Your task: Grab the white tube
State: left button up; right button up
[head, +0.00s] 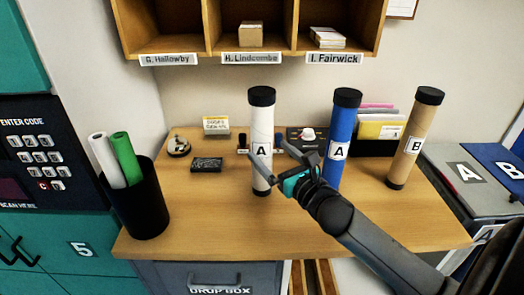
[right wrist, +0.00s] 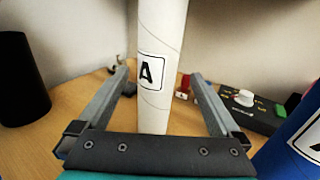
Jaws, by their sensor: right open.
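The white tube (head: 262,125) stands upright on the wooden desk, with black caps and a label "A". In the right wrist view the white tube (right wrist: 163,60) stands between the two fingers, with gaps on both sides. My right gripper (head: 286,160) is open at the tube's lower half, reaching in from the right; it also shows in the right wrist view (right wrist: 158,88). The blue tube (head: 341,130) labelled "A" stands just right of the gripper, and a brown tube (head: 416,135) labelled "B" stands farther right. My left gripper is not in view.
A black bin (head: 139,205) with paper rolls stands at the desk's left end. A bell (head: 179,146), a small sign (head: 216,126) and a dark pad (head: 207,165) lie behind. A file holder (head: 374,146) stands behind the blue tube.

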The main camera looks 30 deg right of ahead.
aim_at(267, 149)
jog(key=shift+w+a, duration=0.15)
jog(key=shift+w, duration=2.2)
jog(key=shift+c, duration=0.2)
jog(key=c, duration=1.4)
jog(key=shift+r, duration=0.1)
jog(key=shift+c, duration=0.2)
jog(key=shift+r, duration=0.1)
